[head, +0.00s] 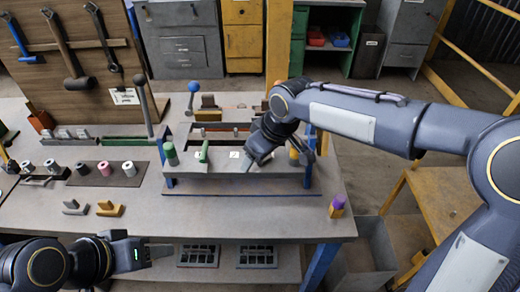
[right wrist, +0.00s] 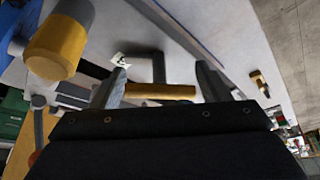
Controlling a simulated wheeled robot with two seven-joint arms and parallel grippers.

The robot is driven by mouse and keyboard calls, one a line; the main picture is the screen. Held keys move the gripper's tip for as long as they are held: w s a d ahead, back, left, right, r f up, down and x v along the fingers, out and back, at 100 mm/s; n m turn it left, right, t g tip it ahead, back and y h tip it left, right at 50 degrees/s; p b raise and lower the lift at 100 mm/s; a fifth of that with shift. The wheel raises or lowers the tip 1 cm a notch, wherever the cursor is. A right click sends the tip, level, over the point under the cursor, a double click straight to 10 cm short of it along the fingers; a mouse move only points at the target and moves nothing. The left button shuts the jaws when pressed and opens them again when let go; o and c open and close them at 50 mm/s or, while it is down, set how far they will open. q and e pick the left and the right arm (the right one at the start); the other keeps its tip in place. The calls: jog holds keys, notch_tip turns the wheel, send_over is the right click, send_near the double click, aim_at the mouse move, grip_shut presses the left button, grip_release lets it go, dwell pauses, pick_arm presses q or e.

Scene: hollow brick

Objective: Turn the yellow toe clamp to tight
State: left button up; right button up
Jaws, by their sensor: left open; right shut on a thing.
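In the right wrist view, the yellow handle (right wrist: 160,91) of the toe clamp lies crosswise between my right gripper's fingers (right wrist: 163,82). The fingers are shut on it, one towards each end. A dark upright part stands behind the handle. In the head view my right gripper (head: 257,160) is at the front of the raised fixture and hides the handle. A yellow cylinder (head: 294,152) stands just right of it; it shows large in the right wrist view (right wrist: 55,50). My left gripper (head: 155,250) is open and empty at the bench's front edge, lower left.
A green lever (head: 204,152) and green cylinder (head: 170,154) stand on the fixture's left side. A blue-knobbed lever (head: 193,90) rises behind. A purple-topped yellow block (head: 337,206) is at the bench's right corner. Grey (head: 74,208) and yellow (head: 110,209) pieces lie front left.

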jog(key=n+g+p, duration=0.1)
jog(key=n, duration=0.1)
jog(key=n+g+y+p, duration=0.1)
jog(key=n, duration=0.2)
jog(key=shift+a+r+n, duration=0.1)
jog(key=shift+r+n, duration=0.05)
jog(key=shift+n, duration=0.15)
jog(key=n+g+p, duration=0.1)
jog(key=n+p, duration=0.1)
jog(key=n, duration=0.2)
jog(key=shift+n+g, duration=0.3)
jog(key=shift+g, duration=0.1)
jog(key=shift+s, duration=0.1)
jog(key=o, duration=0.9)
jog(key=v, duration=0.7)
jog(key=shift+d+r, duration=0.2)
jog(key=shift+d, duration=0.05)
